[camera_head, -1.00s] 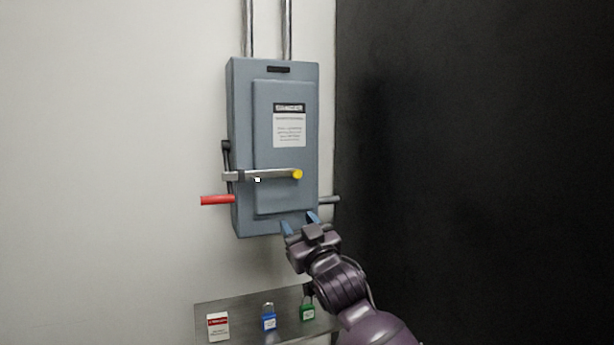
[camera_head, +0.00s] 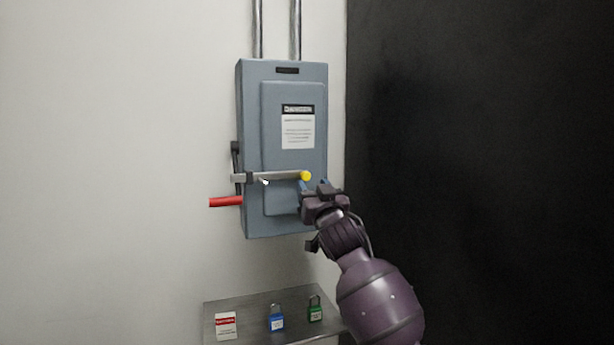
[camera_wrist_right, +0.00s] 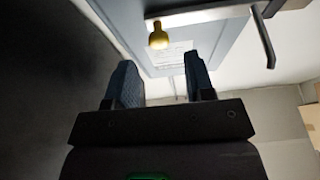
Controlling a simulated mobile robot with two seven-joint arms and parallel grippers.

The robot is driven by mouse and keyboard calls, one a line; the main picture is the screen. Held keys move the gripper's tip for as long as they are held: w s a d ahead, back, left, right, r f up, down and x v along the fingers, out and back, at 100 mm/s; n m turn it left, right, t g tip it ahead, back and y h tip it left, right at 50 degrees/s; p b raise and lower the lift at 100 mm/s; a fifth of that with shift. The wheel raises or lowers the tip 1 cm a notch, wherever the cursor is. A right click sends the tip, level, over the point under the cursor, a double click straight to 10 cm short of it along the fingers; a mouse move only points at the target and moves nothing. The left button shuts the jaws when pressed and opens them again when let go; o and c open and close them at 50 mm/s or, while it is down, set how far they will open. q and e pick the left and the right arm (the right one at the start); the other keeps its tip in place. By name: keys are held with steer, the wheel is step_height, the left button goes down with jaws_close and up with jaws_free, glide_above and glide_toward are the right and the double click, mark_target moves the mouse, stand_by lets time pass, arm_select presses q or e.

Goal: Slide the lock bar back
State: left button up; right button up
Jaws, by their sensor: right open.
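The lock bar (camera_head: 275,176) is a grey metal bar lying across the front of the blue-grey electrical box (camera_head: 287,88). A yellow knob (camera_head: 306,176) is at its right end. My right gripper (camera_head: 315,184) is open and empty, just below and right of the knob in the head view. In the right wrist view the yellow knob (camera_wrist_right: 158,36) shows beyond and between the blue fingers (camera_wrist_right: 160,85), apart from them, with the bar (camera_wrist_right: 205,14) running to the right. My left gripper is not in view.
A red handle (camera_head: 226,202) sticks out at the box's lower left. A metal shelf (camera_head: 245,304) below holds a red-and-white tag (camera_head: 226,325), a blue padlock (camera_head: 276,318) and a green padlock (camera_head: 315,308). A dark wall (camera_head: 480,150) stands to the right.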

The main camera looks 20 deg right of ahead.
mark_target(307, 177)
steer(key=shift+p+x, duration=0.35)
steer(key=shift+x, duration=2.2)
steer(key=shift+c, duration=0.2)
jaws_close()
